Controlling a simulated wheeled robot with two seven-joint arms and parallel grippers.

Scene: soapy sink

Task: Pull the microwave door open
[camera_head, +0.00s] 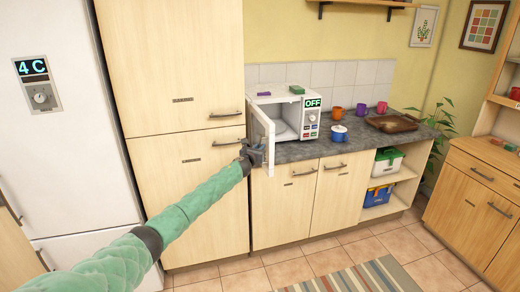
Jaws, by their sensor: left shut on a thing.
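The white microwave (294,115) stands on the grey counter, its panel reading OFF. Its door (261,135) is swung well open towards me on the left side, and the inside of the microwave is visible. My left gripper (256,152) is at the outer edge of the door, shut on it at the handle; the handle itself is mostly hidden by the gripper. My left arm, in a green sleeve, reaches in from the lower left. My right gripper is not in view.
A purple block (264,93) and a green sponge (297,89) lie on top of the microwave. A blue-and-white pot (339,133), several mugs and a brown tray (391,123) stand on the counter to the right. A tall cabinet (185,190) stands close on the left. The tiled floor in front is clear except for a striped rug (350,279).

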